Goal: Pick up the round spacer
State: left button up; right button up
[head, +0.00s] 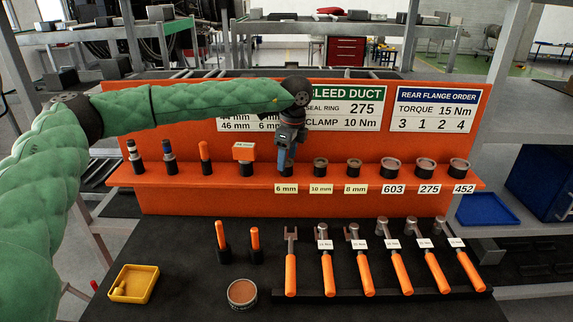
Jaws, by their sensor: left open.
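A row of small round dark pieces stands on the orange shelf (230,181). The one behind the 6 mm label (286,188) is partly hidden by my left gripper. Round pieces also stand behind the 10 mm label (320,166) and the 8 mm label (354,167). No label reads "round spacer", so I cannot tell which is meant. My left gripper (282,166) is open and points down at the 6 mm piece. I cannot tell whether its fingers are around it or just above it. My right gripper is not in view.
Wider rings stand at right behind labels 603 (391,168), 275 (427,168) and 452 (459,168). Orange-handled tools (326,270) lie on the dark bench in front. A yellow tray (134,284) and a round tin (242,294) sit at front left. An orange back panel (360,143) rises behind the shelf.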

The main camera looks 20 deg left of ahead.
pick_arm(q)
jog(key=shift+f, duration=0.15)
dwell(0.5)
jog(key=c, duration=1.2)
